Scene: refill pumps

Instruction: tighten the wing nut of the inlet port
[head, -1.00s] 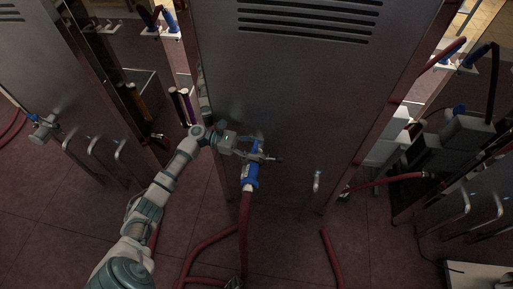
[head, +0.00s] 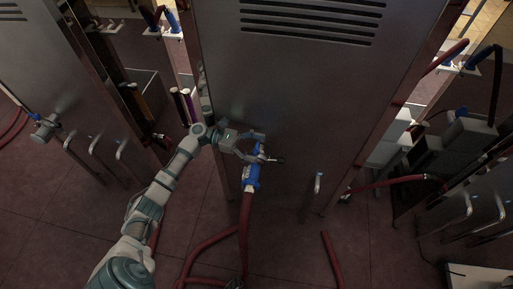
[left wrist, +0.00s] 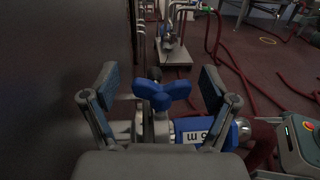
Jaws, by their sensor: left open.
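The blue wing nut (left wrist: 161,95) of the inlet port stands between the spread fingers of my left gripper (left wrist: 160,74) in the left wrist view, with a gap on both sides. In the head view my left gripper (head: 261,148) is open at the port on the front of the middle metal cabinet. A short metal port handle (head: 276,160) sticks out to the right. My right gripper is in neither view.
A red hose (head: 244,225) runs down from the coupling to the floor. The cabinet front (head: 290,100) stands close behind the gripper. The floor in front holds more red hose.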

